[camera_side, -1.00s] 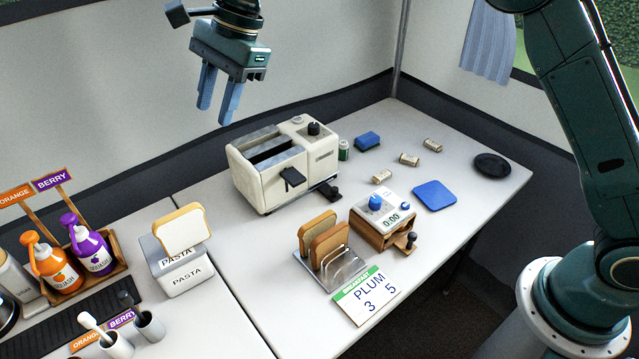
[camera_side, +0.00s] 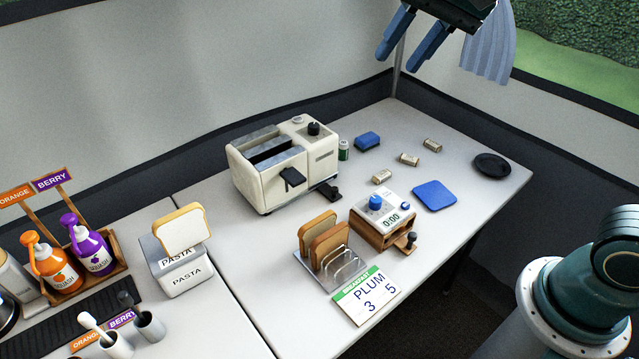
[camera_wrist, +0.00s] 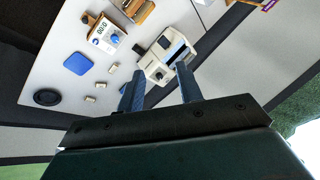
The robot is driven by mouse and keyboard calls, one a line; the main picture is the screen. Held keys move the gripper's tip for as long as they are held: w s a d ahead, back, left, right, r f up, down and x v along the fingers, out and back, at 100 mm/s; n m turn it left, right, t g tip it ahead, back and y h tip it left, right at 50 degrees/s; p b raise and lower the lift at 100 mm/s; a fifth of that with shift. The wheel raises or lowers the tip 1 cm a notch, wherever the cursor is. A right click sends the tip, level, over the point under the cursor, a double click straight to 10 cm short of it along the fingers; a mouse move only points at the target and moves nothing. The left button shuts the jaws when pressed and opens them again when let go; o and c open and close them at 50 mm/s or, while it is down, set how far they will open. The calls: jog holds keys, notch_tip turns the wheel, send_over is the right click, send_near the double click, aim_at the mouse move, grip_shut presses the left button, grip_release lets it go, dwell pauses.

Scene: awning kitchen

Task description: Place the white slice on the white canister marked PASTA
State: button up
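The white slice (camera_side: 181,229) with a tan crust rests upright, leaning slightly, on the white canister marked PASTA (camera_side: 188,277) at the left. My gripper (camera_side: 402,51) is high above the back of the table, at the top of the side view, far to the right of the slice. In the wrist view my gripper's two blue fingers (camera_wrist: 158,88) are apart with nothing between them in their grip. The slice is not clearly seen in the wrist view.
A cream toaster (camera_side: 272,180) stands mid-table. A toast rack (camera_side: 331,268) holds brown slices, beside a timer box (camera_side: 385,220) and a PLUM card (camera_side: 367,295). A blue square (camera_side: 434,195), black disc (camera_side: 492,165) and small cans lie right. Squash bottles (camera_side: 90,245) stand left.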

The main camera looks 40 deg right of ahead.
jog(key=s+d+f+n+h, duration=0.1)
jog(key=s+d+f+n, duration=0.1)
jog(key=s, duration=0.3)
jog(key=s+d+f+n, duration=0.2)
jog(key=s+d+f, duration=0.1)
jog(key=s, duration=0.3)
jog(key=s+d+f+n+t+h, duration=0.1)
jog(key=s+d+f+n, duration=0.1)
jog(key=s+d+f, duration=0.1)
jog(key=shift+s+d+h, duration=0.3)
jog(key=shift+s+d, duration=0.6)
jog(key=shift+s, duration=0.25)
